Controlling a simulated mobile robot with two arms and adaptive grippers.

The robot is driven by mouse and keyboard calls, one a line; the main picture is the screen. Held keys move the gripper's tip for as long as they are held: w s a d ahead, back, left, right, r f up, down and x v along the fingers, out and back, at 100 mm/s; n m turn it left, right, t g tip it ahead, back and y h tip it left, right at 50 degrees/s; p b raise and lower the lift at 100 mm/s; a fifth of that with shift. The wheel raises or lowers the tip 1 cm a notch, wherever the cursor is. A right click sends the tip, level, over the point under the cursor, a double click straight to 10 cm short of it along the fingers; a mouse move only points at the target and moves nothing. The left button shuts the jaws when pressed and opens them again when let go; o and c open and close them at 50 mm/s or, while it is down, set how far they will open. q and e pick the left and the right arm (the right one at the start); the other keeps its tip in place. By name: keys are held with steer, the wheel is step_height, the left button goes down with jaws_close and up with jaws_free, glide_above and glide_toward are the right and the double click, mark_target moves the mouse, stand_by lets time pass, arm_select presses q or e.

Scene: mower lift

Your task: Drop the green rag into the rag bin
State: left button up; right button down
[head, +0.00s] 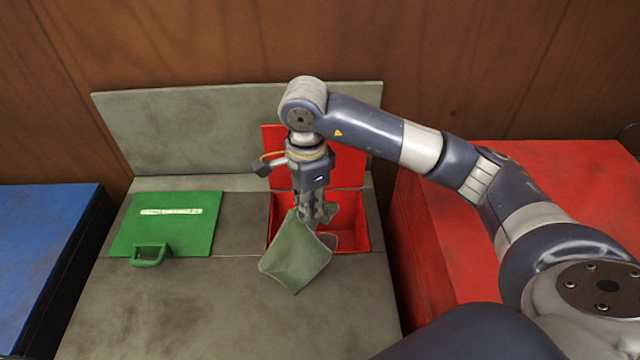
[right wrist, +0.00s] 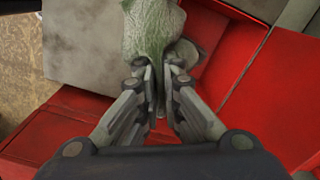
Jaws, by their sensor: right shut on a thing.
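The green rag (head: 296,254) hangs from my right gripper (head: 312,218) in the head view. The gripper is shut on it, and the rag also shows between the fingertips in the right wrist view (right wrist: 152,28). The rag bin (head: 352,240) is a red box set into the grey bench, its red lid (head: 349,160) standing open at the back. The gripper is over the bin's opening. The lower part of the rag hangs in front of the bin's near left edge and overlaps the bench top in the picture. The rag and arm hide part of the bin's inside. My left gripper is out of view.
A green lid (head: 168,222) with a handle and a pale label lies shut on the left of the grey bench (head: 170,310). A blue box (head: 40,250) stands at the left, a red one (head: 450,240) at the right. A grey back panel (head: 200,130) and brown wall are behind.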

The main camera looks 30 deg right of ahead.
steer(key=w+d+f+m+p, duration=0.1)
steer(key=w+d+f+m, duration=0.4)
steer(key=m, duration=1.2)
steer(key=w+d+f+m, duration=0.35)
steer(key=w+m, duration=0.25)
steer(key=m, duration=1)
step_height(320, 180, down, 6)
steer(key=b, duration=0.4)
steer(key=shift+b, duration=0.4)
steer(key=shift+a+f, duration=0.1)
steer(key=c, duration=1.1)
jaws_free()
